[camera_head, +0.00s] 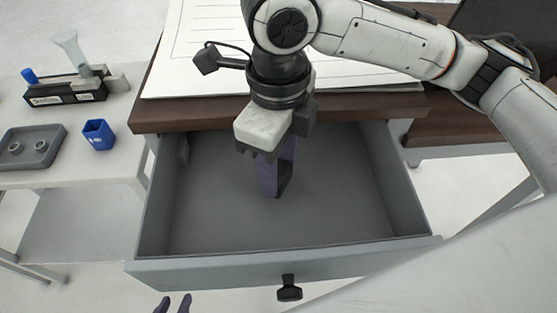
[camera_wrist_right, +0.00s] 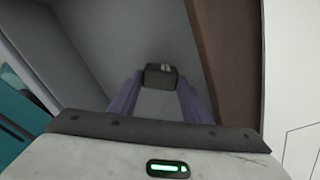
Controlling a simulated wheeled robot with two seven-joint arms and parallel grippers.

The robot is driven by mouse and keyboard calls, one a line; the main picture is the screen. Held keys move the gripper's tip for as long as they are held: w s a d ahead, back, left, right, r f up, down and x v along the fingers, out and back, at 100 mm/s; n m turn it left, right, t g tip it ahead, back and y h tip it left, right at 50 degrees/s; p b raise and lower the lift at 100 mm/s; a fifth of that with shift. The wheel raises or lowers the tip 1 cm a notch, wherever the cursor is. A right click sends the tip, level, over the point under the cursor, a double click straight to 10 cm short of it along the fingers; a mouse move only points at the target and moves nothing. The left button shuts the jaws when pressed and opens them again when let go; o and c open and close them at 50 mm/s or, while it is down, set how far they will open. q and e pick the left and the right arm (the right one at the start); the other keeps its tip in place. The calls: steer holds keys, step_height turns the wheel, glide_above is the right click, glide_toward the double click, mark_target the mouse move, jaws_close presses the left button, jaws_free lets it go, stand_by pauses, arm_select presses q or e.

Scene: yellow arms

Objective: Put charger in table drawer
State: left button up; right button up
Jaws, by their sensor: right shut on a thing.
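The charger is a small dark block (camera_wrist_right: 161,76) between the purple fingertips of my right gripper (camera_wrist_right: 160,92) in the wrist view. In the head view my right gripper (camera_head: 275,180) points down inside the open drawer, shut on the charger (camera_head: 285,178), which is mostly hidden by the fingers. The grey table drawer (camera_head: 335,215) is pulled out and otherwise looks empty. I cannot tell whether the charger touches its floor. Two purple fingertips of my left gripper (camera_head: 172,304) show at the bottom edge, apart and with nothing between them, in front of the drawer.
The drawer front has a black knob (camera_head: 289,289). A dark wooden tabletop (camera_head: 190,117) with a large white sheet (camera_head: 190,70) lies above it. At left a white side table (camera_head: 70,150) holds a blue cup (camera_head: 98,134), a grey tray (camera_head: 32,148) and a black rack (camera_head: 65,93).

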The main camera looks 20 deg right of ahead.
steer(key=shift+f, duration=0.4)
steer(key=o, duration=0.9)
step_height(320, 180, up, 13)
steer(key=p, duration=0.2)
steer(key=shift+r, duration=0.15)
steer(key=shift+w+a, duration=0.1)
